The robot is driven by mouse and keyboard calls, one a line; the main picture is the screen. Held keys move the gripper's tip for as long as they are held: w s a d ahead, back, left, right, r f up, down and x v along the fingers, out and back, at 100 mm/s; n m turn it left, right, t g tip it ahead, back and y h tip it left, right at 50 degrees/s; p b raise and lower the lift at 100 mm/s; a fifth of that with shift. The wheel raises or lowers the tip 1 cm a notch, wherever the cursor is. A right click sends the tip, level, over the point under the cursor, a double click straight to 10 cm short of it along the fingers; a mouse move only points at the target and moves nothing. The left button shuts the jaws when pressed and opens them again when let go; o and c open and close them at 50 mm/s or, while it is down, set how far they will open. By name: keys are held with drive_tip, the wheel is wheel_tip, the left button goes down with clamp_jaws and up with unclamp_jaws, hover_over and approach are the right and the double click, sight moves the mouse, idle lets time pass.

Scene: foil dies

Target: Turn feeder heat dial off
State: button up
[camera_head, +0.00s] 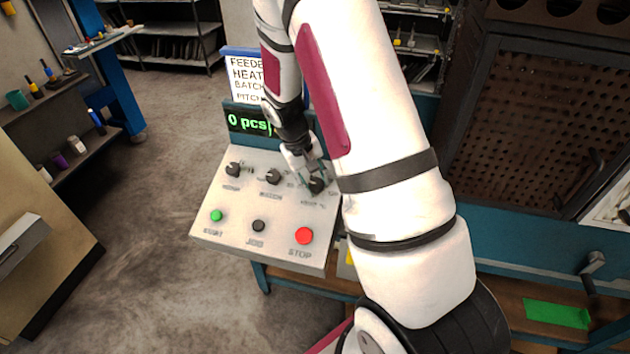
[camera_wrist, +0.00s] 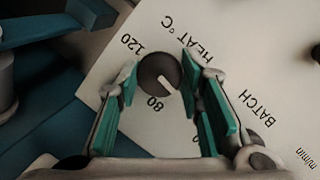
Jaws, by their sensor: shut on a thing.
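The heat dial (camera_wrist: 156,70) is a round dark knob on the pale feeder panel, beside the printed "HEAT °C". My gripper (camera_wrist: 160,82) has a teal-padded finger on each side of it and is shut on it. The dial's white mark points to the lower right in the wrist view. The numbers 120 and 80 show by the dial; other scale marks are hidden behind the fingers. In the head view my gripper (camera_head: 312,172) reaches down to the heat dial (camera_head: 317,186) at the panel's right, partly covered by my gripper.
Two more black dials, at the left (camera_head: 233,169) and middle (camera_head: 273,177), sit on the panel. Below are a green start button (camera_head: 216,215), a black jog button (camera_head: 258,226) and a red stop button (camera_head: 304,236). A display (camera_head: 247,121) reads "0 pcs".

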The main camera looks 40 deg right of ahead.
drive_tip(key=shift+n, duration=0.6)
drive_tip(key=shift+h, duration=0.3)
drive_tip(key=o, duration=1.2)
drive_tip(key=shift+c, duration=0.2)
drive_tip(key=shift+r, duration=0.1)
drive_tip(key=v, duration=1.1)
drive_tip(key=shift+r, duration=0.4)
drive_tip(key=shift+a, duration=0.15)
